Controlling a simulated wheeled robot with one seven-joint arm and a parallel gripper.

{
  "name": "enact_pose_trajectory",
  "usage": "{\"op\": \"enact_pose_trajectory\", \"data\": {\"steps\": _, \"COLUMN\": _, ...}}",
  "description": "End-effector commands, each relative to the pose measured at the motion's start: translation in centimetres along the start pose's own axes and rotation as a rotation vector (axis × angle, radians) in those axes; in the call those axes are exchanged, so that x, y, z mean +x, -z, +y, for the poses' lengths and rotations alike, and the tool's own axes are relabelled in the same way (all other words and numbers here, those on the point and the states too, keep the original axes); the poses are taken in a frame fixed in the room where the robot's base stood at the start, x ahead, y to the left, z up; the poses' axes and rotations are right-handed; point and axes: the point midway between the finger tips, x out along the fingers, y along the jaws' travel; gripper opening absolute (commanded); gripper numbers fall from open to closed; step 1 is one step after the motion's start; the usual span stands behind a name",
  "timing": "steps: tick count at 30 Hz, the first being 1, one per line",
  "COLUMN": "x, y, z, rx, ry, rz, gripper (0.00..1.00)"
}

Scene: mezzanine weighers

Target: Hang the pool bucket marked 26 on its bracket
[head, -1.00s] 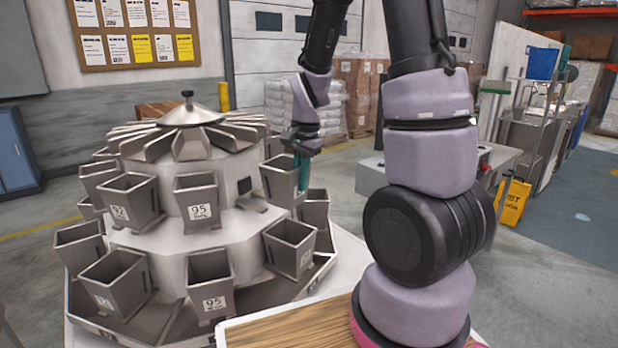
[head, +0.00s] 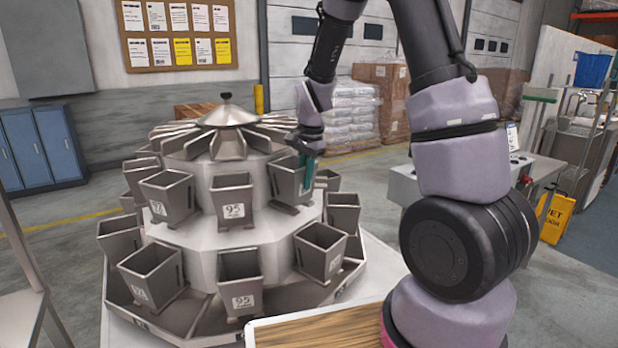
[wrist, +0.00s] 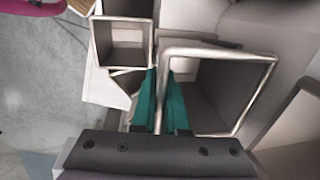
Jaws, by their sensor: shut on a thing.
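My gripper (head: 308,172), with teal fingers, is shut on the rim wall of a grey open-topped bucket (head: 288,184). In the wrist view the teal fingers (wrist: 162,98) pinch the left wall of this bucket (wrist: 212,92). The bucket is upright at the upper tier of the round weigher (head: 224,255), right of an upper bucket marked 95 (head: 233,203). No number shows on the held bucket. I cannot tell whether it touches its bracket; its back is hidden.
Several other buckets ring the weigher, including a lower one marked 95 (head: 240,283) and one at lower right (head: 320,252). In the wrist view a neighbouring bucket (wrist: 124,50) is close left of the fingers. A wooden-topped surface (head: 315,333) is in front.

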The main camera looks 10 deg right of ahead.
Motion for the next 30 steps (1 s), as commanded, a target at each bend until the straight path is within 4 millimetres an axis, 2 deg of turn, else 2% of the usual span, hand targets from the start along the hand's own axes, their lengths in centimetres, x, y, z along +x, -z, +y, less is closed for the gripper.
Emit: {"op": "enact_pose_trajectory", "data": {"steps": 30, "x": 1.2, "y": 0.0, "z": 0.2, "rx": -0.001, "ry": 0.001, "rz": 0.0, "gripper": 0.0}}
